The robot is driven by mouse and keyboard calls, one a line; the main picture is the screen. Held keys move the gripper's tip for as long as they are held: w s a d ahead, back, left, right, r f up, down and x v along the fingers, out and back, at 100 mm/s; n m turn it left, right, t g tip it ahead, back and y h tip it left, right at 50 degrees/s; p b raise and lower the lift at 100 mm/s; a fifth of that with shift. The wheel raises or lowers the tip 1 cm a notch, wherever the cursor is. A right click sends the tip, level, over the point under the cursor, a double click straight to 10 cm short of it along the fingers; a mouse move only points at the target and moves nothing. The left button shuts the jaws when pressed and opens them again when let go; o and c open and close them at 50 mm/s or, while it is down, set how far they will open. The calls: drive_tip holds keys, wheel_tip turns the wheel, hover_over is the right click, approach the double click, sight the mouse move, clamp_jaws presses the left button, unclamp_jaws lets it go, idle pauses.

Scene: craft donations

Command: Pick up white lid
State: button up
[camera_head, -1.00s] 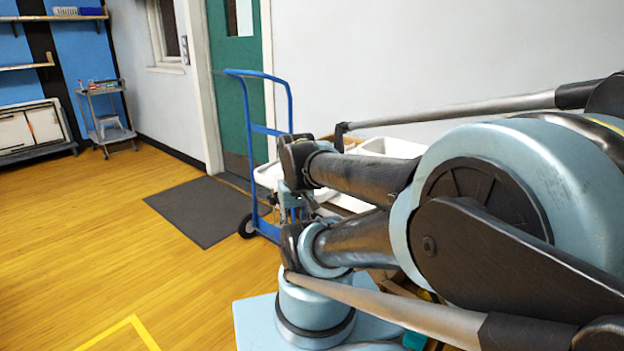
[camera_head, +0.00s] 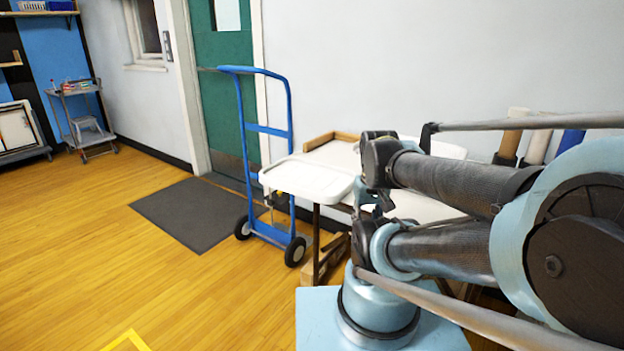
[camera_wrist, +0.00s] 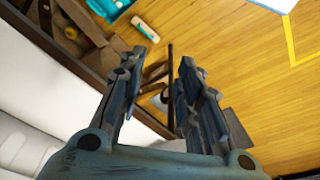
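A white lid-like panel (camera_head: 308,180) with a raised rim lies at the left end of the white table, beside the blue hand truck. In the wrist view my gripper (camera_wrist: 160,68) is open, and nothing shows between its fingers. It points past the table edge toward the floor. A white surface (camera_wrist: 45,82) lies left of the fingers, and a rimmed white piece (camera_wrist: 18,150) shows at the lower left; I cannot tell whether it is the lid. In the head view my arm hides the fingers and part of the table.
The blue hand truck (camera_head: 288,150) stands left of the table (camera_head: 425,208), before a green door (camera_head: 228,100). A wooden tray (camera_head: 335,150) lies at the back. Rolled goods (camera_head: 535,145) stand at right. Wooden floor (camera_head: 120,265) and a grey mat (camera_head: 190,213) are clear at left.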

drive_tip(key=w+a+r+m+g, duration=0.1)
drive_tip(key=w+a+r+m, duration=0.2)
drive_tip(key=w+r+m, duration=0.85)
drive_tip(key=w+a+r+m+g, duration=0.15)
drive_tip(key=w+r+m, duration=0.6)
drive_tip(key=w, duration=0.75)
drive_tip(key=w+a+r+m, duration=0.1)
drive_tip(key=w+a+m, duration=0.4)
drive_tip(key=w, duration=0.7)
drive_tip(key=shift+m, duration=0.6)
drive_tip(key=f, duration=1.7)
drive_tip(key=shift+s+d+f, duration=0.1)
drive_tip(key=shift+s+d, duration=0.15)
drive_tip(key=shift+d, duration=0.1)
